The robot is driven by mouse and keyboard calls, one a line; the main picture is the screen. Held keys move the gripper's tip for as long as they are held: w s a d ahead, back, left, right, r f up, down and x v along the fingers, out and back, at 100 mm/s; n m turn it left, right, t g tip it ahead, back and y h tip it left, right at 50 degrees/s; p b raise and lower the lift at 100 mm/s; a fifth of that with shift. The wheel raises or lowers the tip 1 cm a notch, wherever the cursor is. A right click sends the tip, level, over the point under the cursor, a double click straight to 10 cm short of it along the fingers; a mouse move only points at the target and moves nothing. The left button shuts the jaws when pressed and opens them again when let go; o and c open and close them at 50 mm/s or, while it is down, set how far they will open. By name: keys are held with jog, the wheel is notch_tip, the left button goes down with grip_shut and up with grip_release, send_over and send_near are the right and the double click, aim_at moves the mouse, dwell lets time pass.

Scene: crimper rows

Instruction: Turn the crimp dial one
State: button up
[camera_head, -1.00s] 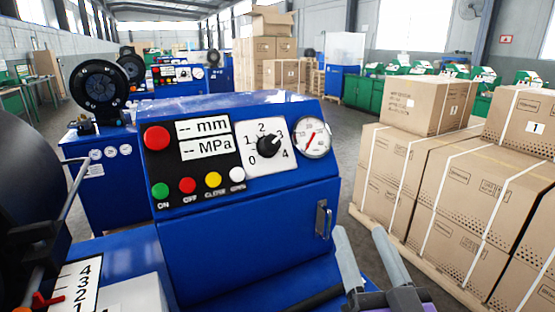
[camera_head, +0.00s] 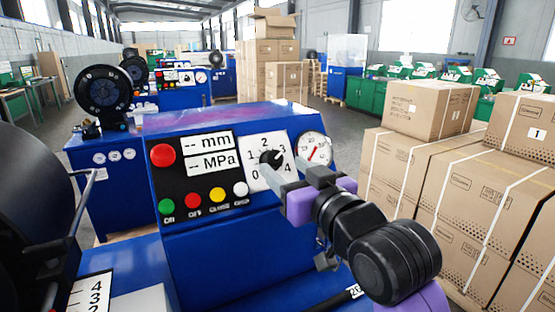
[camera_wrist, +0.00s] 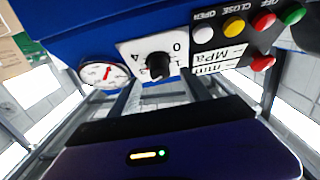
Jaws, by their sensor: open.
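The crimp dial is a black knob (camera_head: 270,157) on a white plate marked 0 to 4, on the blue machine's sloped panel. Its white pointer mark faces up and right, near the 3. My gripper (camera_head: 282,168) is in front of the dial plate, with its grey fingers pointing at the panel. It is open and holds nothing. In the wrist view the knob (camera_wrist: 158,66) shows between the two fingers, near their tips; I cannot tell whether they touch it. Part of the plate's lower right is behind a finger in the head view.
A pressure gauge (camera_head: 313,149) is right of the dial. A red button (camera_head: 163,155), the display and a row of small coloured buttons are to its left.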

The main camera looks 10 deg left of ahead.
aim_at(277, 161)
jog(key=shift+x, duration=2.1)
jog(key=shift+c, duration=0.3)
grip_shut()
